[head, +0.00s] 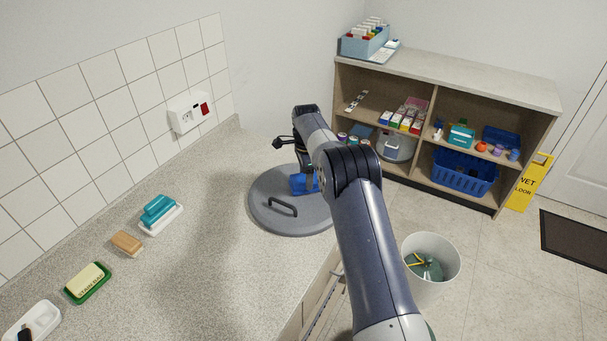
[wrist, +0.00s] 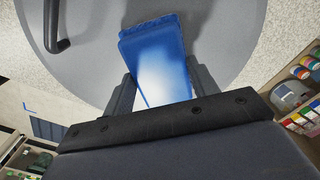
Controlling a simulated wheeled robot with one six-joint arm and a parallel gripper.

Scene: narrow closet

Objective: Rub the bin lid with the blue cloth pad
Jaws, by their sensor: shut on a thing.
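The grey round bin lid (head: 270,218) lies flat on the speckled counter in the head view, with a dark handle (head: 282,206) on top. It fills much of the wrist view (wrist: 215,40). The blue cloth pad (head: 299,184) is over the lid's far part. In the wrist view the pad (wrist: 155,50) sits between the two dark fingers of my gripper (wrist: 162,88), which is shut on it. The handle lies to the left of the pad in the wrist view. I cannot tell whether the pad touches the lid. My arm hides the lid's right edge in the head view.
On the counter's left are a teal brush (head: 158,210), a wooden block (head: 127,243), a sponge on a green tray (head: 88,283) and a white dish (head: 33,322). A white bin (head: 431,262) stands on the floor. Shelves (head: 450,85) stand behind, near a yellow wet-floor sign (head: 528,183).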

